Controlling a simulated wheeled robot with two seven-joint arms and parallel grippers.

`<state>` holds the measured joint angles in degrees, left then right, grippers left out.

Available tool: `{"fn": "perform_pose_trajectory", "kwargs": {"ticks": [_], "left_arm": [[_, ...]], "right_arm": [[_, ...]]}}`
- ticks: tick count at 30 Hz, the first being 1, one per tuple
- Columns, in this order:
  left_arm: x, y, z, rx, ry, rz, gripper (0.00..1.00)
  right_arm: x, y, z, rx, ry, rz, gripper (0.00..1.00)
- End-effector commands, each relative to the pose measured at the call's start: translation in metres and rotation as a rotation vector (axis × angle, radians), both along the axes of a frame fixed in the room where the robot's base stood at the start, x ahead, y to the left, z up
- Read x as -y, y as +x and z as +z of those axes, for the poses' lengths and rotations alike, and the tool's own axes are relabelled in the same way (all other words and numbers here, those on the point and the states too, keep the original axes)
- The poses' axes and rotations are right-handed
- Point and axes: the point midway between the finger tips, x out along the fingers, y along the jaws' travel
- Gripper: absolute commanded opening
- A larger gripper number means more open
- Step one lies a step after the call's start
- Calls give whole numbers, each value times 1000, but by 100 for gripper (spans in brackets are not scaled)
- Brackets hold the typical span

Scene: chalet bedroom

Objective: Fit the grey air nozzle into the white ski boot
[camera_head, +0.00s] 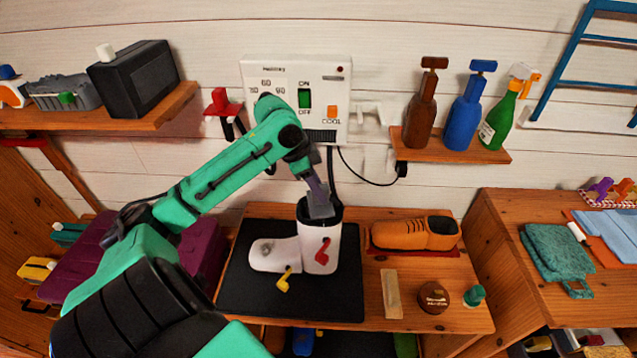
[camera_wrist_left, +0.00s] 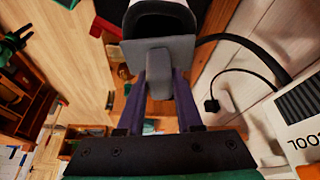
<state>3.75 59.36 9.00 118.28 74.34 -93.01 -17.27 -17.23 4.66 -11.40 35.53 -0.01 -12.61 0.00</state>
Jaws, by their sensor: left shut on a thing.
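The white ski boot (camera_head: 333,238) stands upright on a black mat (camera_head: 240,295), its toe pointing left. It has a red buckle and a yellow buckle, and its cuff has a dark rim. My left gripper (camera_head: 316,191) is over the cuff, shut on the grey air nozzle (camera_head: 320,208). The nozzle's lower end is at the boot's opening; how deep it sits is hidden. In the left wrist view the grey nozzle (camera_wrist_left: 158,75) is between my purple fingers, with the boot's dark rim (camera_wrist_left: 158,20) just beyond it. My right gripper is not in view.
A white wall dryer panel (camera_head: 285,80) hangs behind, with a black hose (camera_head: 331,168) running down beside the gripper. An orange shoe (camera_head: 410,234), a brush-like block (camera_head: 391,293) and a round brown tin (camera_head: 433,297) are right of the boot. A bottle shelf (camera_head: 450,150) is above.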

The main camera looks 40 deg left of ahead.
Motion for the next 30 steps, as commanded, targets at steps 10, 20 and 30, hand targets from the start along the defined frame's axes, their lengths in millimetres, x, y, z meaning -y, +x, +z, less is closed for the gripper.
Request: {"fn": "perform_pose_trajectory", "kwargs": {"ticks": [10, 20, 30], "left_arm": [[0, 0, -11, -1, -1, 0, 0], [0, 0, -17, 1, -1, 0, 61], [0, 0, -16, 0, 0, 0, 69]], "right_arm": [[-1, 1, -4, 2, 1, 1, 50], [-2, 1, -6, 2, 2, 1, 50], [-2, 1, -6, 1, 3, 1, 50]]}}
